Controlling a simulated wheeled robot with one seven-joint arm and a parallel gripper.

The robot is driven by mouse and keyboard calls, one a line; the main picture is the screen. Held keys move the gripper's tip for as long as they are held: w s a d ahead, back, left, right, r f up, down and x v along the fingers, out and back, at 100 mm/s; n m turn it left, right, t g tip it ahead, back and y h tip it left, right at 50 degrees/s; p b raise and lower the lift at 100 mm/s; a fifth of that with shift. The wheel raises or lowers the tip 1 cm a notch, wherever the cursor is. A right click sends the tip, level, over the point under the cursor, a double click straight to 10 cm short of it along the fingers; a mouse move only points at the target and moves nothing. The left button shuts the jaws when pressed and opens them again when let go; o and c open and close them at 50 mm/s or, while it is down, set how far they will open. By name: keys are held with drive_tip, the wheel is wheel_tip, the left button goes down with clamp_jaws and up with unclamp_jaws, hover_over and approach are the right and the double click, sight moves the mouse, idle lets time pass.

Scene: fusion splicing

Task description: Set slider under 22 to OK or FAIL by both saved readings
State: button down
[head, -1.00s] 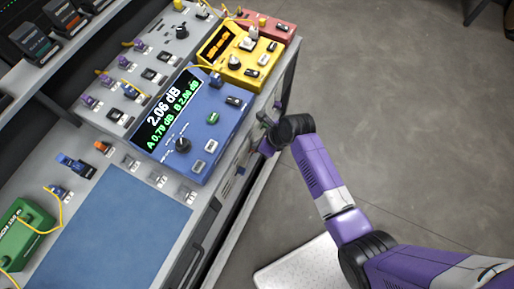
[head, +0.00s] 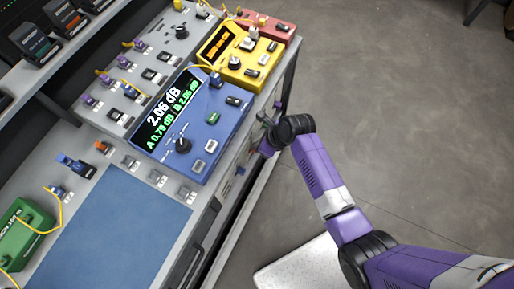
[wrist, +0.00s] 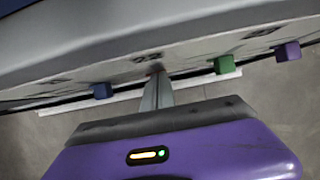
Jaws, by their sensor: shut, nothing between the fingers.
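The blue meter (head: 195,125) on the bench shows 2.06 dB in large digits. Below, in small green digits, it appears to read A 0.79 dB and B 2.06 dB. In the wrist view, a row of small coloured slider knobs runs along the bench's front face: a blue knob (wrist: 102,90), a green knob (wrist: 223,64) and a purple knob (wrist: 288,50). A bit of red shows at my fingertips.
A yellow meter (head: 237,55) and a red box (head: 268,24) stand behind the blue meter. A grey panel with switches (head: 145,65) lies to its left. A blue mat (head: 115,235) and a green box (head: 22,235) are nearer. Open floor lies to the right.

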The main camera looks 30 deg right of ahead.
drive_tip(key=shift+f+b, duration=0.4)
drive_tip(key=shift+f, duration=0.3)
drive_tip(key=shift+r+p, duration=0.65)
drive_tip(key=shift+p, duration=0.3)
drive_tip(key=shift+s+d, duration=0.1)
drive_tip(key=shift+s, duration=0.05)
drive_tip(key=s+d+p, duration=0.4)
drive_tip(key=s, duration=0.1)
drive_tip(key=shift+s, duration=0.2)
idle(0.7)
